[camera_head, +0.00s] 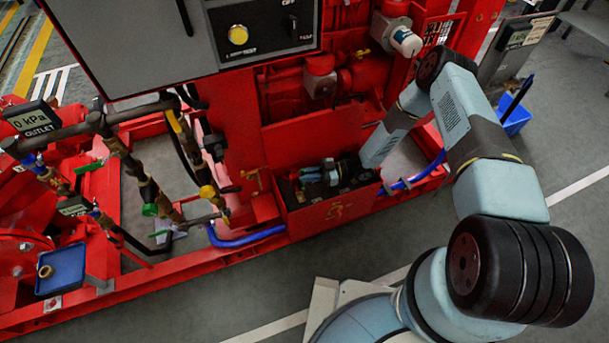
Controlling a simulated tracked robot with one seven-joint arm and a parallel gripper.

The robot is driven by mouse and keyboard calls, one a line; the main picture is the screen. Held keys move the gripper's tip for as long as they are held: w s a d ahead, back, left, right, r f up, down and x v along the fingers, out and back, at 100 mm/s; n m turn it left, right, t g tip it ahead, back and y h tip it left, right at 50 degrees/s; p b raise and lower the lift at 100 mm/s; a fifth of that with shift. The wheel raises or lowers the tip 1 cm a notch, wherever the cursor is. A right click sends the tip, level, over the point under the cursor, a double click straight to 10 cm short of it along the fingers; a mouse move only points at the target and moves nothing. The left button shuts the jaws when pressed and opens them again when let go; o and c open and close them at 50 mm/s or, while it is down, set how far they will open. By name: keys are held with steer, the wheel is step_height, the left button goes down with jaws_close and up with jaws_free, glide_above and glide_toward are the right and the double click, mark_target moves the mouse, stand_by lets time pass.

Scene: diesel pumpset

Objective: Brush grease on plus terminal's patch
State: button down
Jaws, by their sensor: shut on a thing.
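The open red battery box (318,216) stands at the front of the red skid, below the control panel. My arm reaches down into it from the right. My gripper (313,174) is low inside the box, over the dark battery top. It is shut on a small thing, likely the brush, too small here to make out. The plus terminal, its patch and any grease cannot be told apart at this size, and my wrist hides part of the box's right side. Whether the held thing touches the terminal cannot be told.
A grey control panel (150,45) overhangs at the upper left. Pipes and valves (150,190) stand left of the box. A blue hose (250,237) runs beside it. A blue tray (62,270) is at far left, a blue bucket (517,121) at right. The front floor is clear.

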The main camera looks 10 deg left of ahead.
steer(key=shift+x, duration=1)
steer(key=shift+s+d, duration=0.2)
steer(key=shift+s, duration=0.05)
steer(key=shift+w+d, duration=0.4)
step_height(320, 180, up, 3)
steer(key=shift+s+f, duration=0.1)
steer(key=shift+f, duration=0.15)
steer(key=shift+d+r, duration=0.1)
steer(key=shift+r, duration=2.6)
